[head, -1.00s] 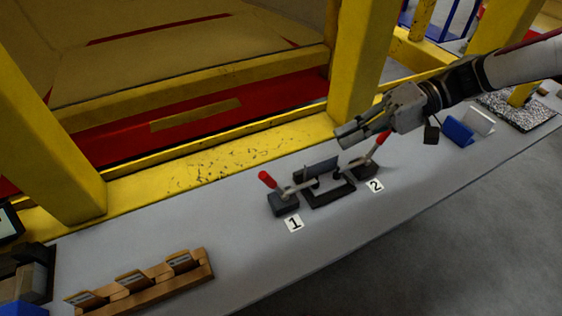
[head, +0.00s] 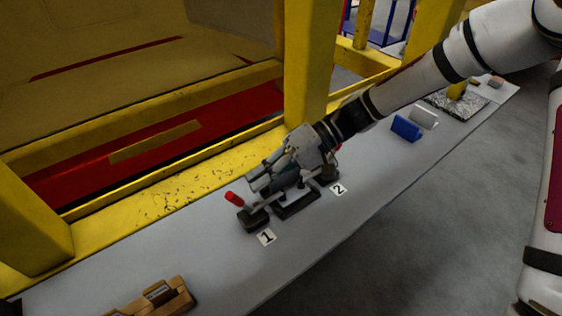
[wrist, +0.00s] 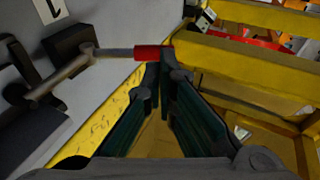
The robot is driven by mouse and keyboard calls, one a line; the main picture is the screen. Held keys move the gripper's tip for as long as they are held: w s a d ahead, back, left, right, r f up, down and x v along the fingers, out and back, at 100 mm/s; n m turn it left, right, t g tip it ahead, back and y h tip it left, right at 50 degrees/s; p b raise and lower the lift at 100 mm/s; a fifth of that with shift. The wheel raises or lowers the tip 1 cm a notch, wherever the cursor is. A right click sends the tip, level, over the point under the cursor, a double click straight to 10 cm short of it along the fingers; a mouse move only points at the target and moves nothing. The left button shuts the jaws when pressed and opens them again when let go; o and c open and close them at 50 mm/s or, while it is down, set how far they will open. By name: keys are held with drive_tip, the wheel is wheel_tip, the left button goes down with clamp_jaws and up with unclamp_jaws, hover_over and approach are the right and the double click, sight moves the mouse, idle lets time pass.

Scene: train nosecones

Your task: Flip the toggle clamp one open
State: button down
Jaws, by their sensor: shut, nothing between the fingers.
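Toggle clamp one (head: 253,218) stands on the grey bench beside the label "1" (head: 266,237). Its red-tipped handle (head: 232,198) sticks up and to the left. In the wrist view the red handle tip (wrist: 153,52) lies just beyond my fingertips, with the metal lever and dark base (wrist: 66,50) to the left. My gripper (head: 252,187) is shut and empty, above and just right of the red tip in the head view. I cannot tell whether it touches the handle. My gripper also shows in the wrist view (wrist: 161,70). Toggle clamp two is mostly hidden behind my gripper.
A black fixture frame (head: 298,207) sits between the clamps, beside label "2" (head: 338,189). A wooden card rack (head: 160,299) is at the front left. Blue (head: 406,127) and white blocks stand farther right. Yellow beams (head: 310,70) rise behind the bench.

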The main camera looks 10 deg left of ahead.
drive_tip(key=shift+x, duration=1.45)
drive_tip(key=shift+s+p, duration=0.1)
drive_tip(key=shift+p, duration=0.25)
drive_tip(key=shift+s+a+h, duration=0.15)
drive_tip(key=shift+a+h, duration=0.05)
drive_tip(key=shift+h, duration=0.1)
